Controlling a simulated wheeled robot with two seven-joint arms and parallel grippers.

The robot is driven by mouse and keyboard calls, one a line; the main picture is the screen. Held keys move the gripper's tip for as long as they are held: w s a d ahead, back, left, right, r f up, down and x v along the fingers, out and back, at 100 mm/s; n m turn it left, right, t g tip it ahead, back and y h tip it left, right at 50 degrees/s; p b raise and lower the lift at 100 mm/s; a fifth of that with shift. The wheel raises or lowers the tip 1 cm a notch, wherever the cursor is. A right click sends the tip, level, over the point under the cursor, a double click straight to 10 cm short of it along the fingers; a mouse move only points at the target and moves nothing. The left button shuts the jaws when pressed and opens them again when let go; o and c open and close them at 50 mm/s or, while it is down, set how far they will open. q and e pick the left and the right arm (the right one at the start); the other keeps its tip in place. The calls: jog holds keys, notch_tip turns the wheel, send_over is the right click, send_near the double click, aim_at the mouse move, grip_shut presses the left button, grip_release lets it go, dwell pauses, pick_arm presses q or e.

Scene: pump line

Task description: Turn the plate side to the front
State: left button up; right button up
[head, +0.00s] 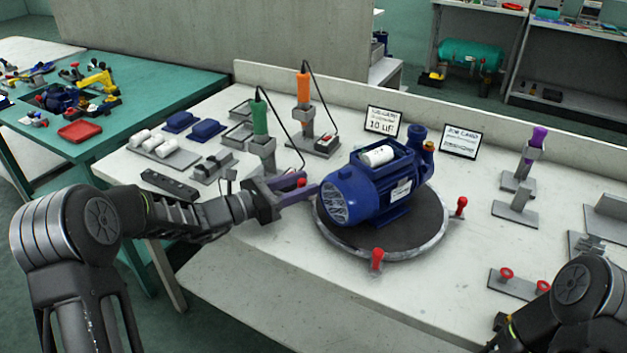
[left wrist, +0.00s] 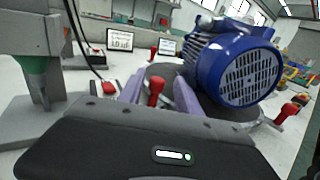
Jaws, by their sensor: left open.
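A blue pump (head: 375,190) with a grilled round end sits on a dark round turntable (head: 345,236) with a grey rim. Its grille faces left and toward me in the head view. A small white plate (head: 401,191) shows on its right-hand flank. Red upright handles stand around the rim, one at the front (head: 376,259) and one at the right (head: 461,206). My left gripper (head: 307,188) is open at the turntable's left edge. In the left wrist view a red handle (left wrist: 155,88) stands between its purple fingers, with gaps at both sides. My right gripper is out of view.
Green (head: 260,115) and orange (head: 304,86) corded tools stand in holders behind my left gripper. Two sign cards (head: 383,121) stand behind the pump. A purple-handled tool (head: 537,138) and grey fixtures are at right. The bench in front of the turntable is clear.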

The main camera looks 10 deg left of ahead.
pick_arm(q)
jog(key=shift+v, duration=1.85)
jog(key=shift+d, duration=0.1)
jog(key=shift+c, duration=0.3)
